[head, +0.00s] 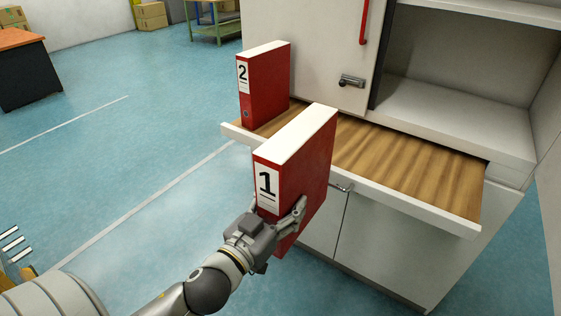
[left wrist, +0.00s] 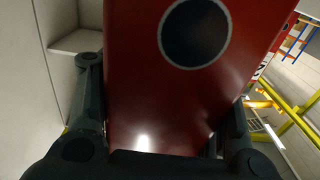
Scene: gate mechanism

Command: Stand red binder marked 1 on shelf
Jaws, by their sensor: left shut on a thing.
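The red binder marked 1 (head: 306,157) is upright in the head view, in front of the cabinet's pull-out wooden board. My left gripper (head: 283,214) is shut on its lower spine edge. In the left wrist view the binder (left wrist: 165,95) fills the middle between the two fingers, with a dark round hole on its spine. The red binder marked 2 (head: 268,88) stands upright on the left end of the pull-out board (head: 400,165). The shelf (head: 455,118) is the open white compartment at the right of the cabinet, and it looks empty. My right gripper is not in view.
A white cabinet door (head: 310,45) with a red handle (head: 363,22) and a dark latch (head: 351,81) stands left of the open compartment. An orange-topped desk (head: 22,70) is far left. The blue floor at left is mostly clear.

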